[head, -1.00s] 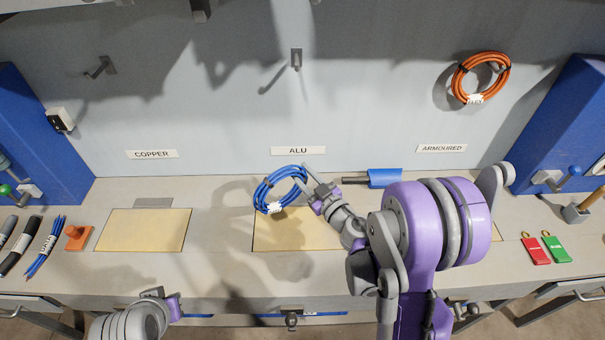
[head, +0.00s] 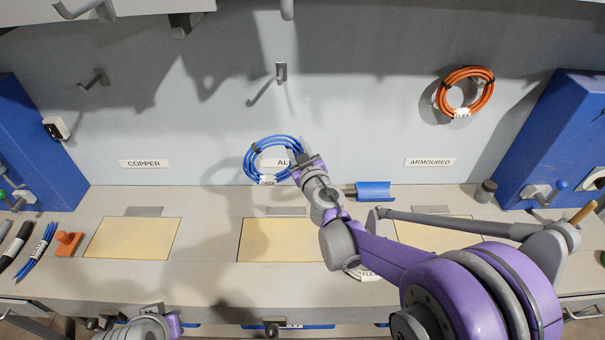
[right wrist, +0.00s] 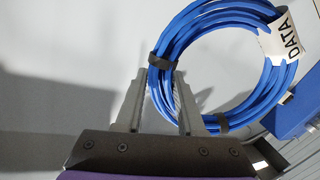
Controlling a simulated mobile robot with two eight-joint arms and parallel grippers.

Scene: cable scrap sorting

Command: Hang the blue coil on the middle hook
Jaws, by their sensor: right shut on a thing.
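The blue coil (head: 250,160) is held in front of the back wall, over the ALU label, which it partly hides. My right gripper (head: 303,160) is shut on the coil's right side. In the right wrist view the coil (right wrist: 273,82) shows its white DATA tag and black ties, with the right gripper (right wrist: 158,92) at its left edge. The middle hook (head: 281,72) is on the wall above the coil and looks empty. My left gripper (head: 172,325) is at the bottom edge, partly cut off; its jaws are unclear.
An orange coil (head: 466,95) hangs on the right hook. The left hook (head: 93,80) is empty. Yellow pads (head: 132,238) lie on the bench, with a blue holder (head: 373,191) near the wall. Blue cabinets (head: 560,140) stand at both sides. The wall around the middle hook is clear.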

